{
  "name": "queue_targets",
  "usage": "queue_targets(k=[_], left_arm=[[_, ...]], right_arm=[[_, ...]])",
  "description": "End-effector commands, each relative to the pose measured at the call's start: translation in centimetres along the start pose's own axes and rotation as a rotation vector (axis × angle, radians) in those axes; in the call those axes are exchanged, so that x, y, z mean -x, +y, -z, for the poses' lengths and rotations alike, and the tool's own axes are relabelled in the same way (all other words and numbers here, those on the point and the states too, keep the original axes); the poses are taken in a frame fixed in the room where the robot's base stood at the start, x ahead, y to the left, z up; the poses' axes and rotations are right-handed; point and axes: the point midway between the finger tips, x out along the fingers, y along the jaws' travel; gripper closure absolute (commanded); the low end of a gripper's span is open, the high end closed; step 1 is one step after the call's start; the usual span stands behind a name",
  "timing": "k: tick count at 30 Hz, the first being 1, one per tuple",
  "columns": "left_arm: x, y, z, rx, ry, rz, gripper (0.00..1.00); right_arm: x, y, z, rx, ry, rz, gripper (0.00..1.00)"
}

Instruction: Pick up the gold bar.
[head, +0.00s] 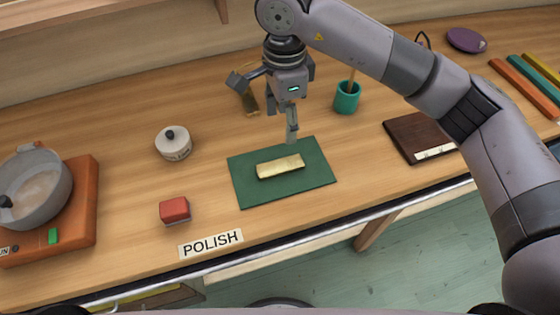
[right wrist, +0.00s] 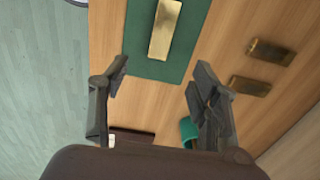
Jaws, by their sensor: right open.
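A gold bar (head: 280,166) lies flat on a green mat (head: 245,193) near the middle of the counter. In the right wrist view, the gold bar (right wrist: 165,28) lies ahead of the fingertips, near the top edge. My right gripper (head: 266,112) is open and empty, above the counter behind the mat, apart from the bar. Its two spread fingers show in the right wrist view (right wrist: 160,72). Two other gold bars, (right wrist: 270,51) and (right wrist: 250,86), lie on bare wood beside the mat; in the head view they are largely hidden behind the gripper. My left gripper is not in view.
A teal cup (head: 347,98) and dark notebook (head: 416,137) stand right of the mat. A white lidded pot (head: 173,144), red block (head: 174,210) and orange burner (head: 82,215) with a grey pan (head: 40,190) are left. A POLISH label (head: 210,243) lies by the front edge.

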Motion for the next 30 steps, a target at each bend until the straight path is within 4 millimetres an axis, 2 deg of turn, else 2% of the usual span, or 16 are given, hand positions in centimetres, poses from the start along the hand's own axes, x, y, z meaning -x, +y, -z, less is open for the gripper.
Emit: queue_targets(k=[3,12,19,22,26,30], left_arm=[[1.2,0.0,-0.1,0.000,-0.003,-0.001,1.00],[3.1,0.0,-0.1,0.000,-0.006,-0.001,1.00],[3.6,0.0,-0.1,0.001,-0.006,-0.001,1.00],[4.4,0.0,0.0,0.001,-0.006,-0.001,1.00],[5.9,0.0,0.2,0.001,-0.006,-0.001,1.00],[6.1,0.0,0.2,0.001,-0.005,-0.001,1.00]], right_arm=[[-2.5,0.2,0.0,-0.001,-0.003,-0.009,0.43],[-8.5,0.1,-0.2,0.000,-0.006,-0.006,0.43],[-10.4,0.0,-0.2,0.001,-0.005,-0.003,0.43],[-11.3,-0.1,-0.2,-0.001,-0.006,-0.006,0.43],[-13.2,-0.3,-0.3,0.000,-0.006,-0.008,0.43],[-15.1,-0.4,-0.3,0.000,-0.007,-0.004,0.43]])
